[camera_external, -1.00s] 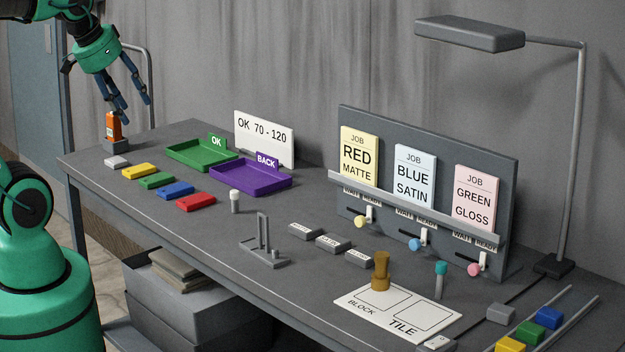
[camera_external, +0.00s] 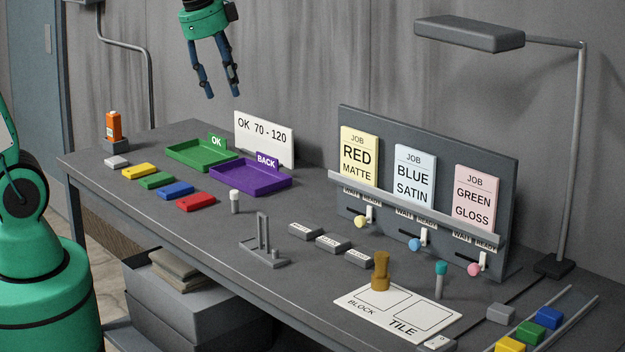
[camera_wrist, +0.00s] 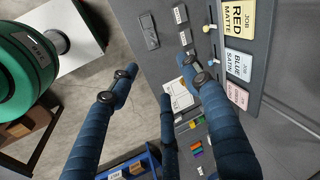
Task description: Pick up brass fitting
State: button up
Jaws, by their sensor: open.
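The brass fitting (camera_external: 380,272) stands upright on the white card (camera_external: 345,300) marked BLOCK and TILE, at its upper left edge. My gripper (camera_external: 222,93) is open and empty, fingers pointing down, high above the bench near the green OK tray, well to the left of the fitting. In the wrist view, my blue fingers (camera_wrist: 160,80) are spread.
A teal-topped piece (camera_external: 440,280) stands right of the fitting. The job board (camera_external: 415,245) rises behind. A metal stand (camera_external: 265,245), green tray (camera_external: 200,155) and purple tray (camera_external: 250,180) lie to the left. A lamp (camera_external: 470,36) overhangs the right side.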

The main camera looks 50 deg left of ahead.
jog(key=w+d+f+m, duration=0.2)
jog(key=w+d+m, duration=0.2)
jog(key=w+d, duration=0.2)
jog(key=m+g+p, duration=0.3)
jog(key=m+p, duration=0.1)
jog(key=m, duration=1.3)
send_over(382, 254)
notch_tip(382, 254, down, 20)
jog(key=shift+y, duration=0.4)
jog(key=shift+s+f, duration=0.1)
jog(key=shift+f, duration=0.05)
jog(key=shift+f, duration=4.2)
jog(key=shift+f, duration=0.1)
jog(key=shift+f+b, duration=0.35)
jog(key=shift+f, duration=2.1)
